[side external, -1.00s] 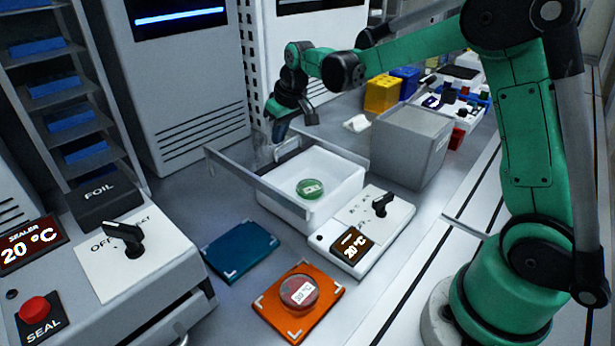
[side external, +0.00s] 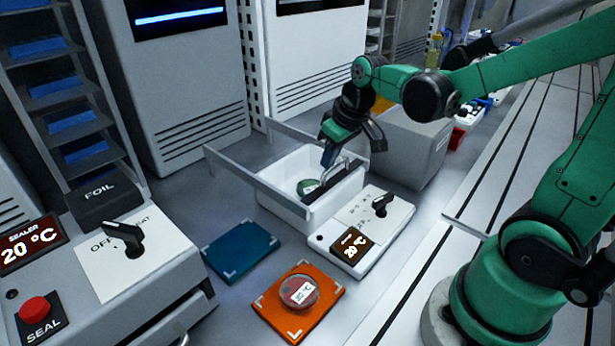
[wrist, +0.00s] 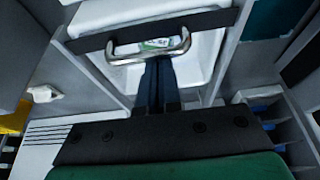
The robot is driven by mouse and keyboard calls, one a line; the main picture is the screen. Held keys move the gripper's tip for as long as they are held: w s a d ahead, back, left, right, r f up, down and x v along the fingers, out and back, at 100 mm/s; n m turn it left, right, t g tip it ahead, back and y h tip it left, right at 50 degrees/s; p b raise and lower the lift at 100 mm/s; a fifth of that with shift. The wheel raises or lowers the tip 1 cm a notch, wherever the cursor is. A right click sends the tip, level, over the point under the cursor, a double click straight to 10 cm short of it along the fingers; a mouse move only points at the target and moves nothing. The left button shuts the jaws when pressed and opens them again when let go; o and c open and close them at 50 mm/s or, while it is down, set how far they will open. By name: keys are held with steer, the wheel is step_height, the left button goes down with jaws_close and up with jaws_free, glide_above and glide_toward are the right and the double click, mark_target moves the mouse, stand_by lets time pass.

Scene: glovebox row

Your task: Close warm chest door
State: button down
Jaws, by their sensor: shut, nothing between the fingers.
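The warm chest (side external: 283,208) is a white box with a raised grey rail along each side. A green-labelled dish (side external: 307,187) lies inside it, partly hidden behind my fingers. A metal loop handle (side external: 343,165) is over the chest's right part. In the wrist view the handle (wrist: 183,45) sits on a dark bar (wrist: 90,42) that crosses the chest, and the dish label shows through the loop. My gripper (side external: 327,160) is shut and empty, its tips at the handle; I cannot tell whether they touch. How far the door covers the chest is unclear.
The chest's control panel (side external: 352,245) reads 20 °C and has a black knob. A grey box (side external: 413,150) stands close behind my gripper on the right. A blue pad (side external: 240,250) and an orange pad (side external: 320,318) with a red dish lie in front. The sealer (side external: 150,270) stands left.

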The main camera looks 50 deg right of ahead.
mark_target(316, 174)
steer(key=shift+s, duration=0.45)
steer(key=shift+w, duration=0.1)
steer(key=w, duration=0.4)
steer(key=shift+r, duration=0.35)
steer(key=v, duration=1)
steer(key=s+a+f+t, duration=0.3)
steer(key=s+a+f, duration=0.2)
steer(key=a+f, duration=0.1)
steer(key=shift+a+f, duration=0.3)
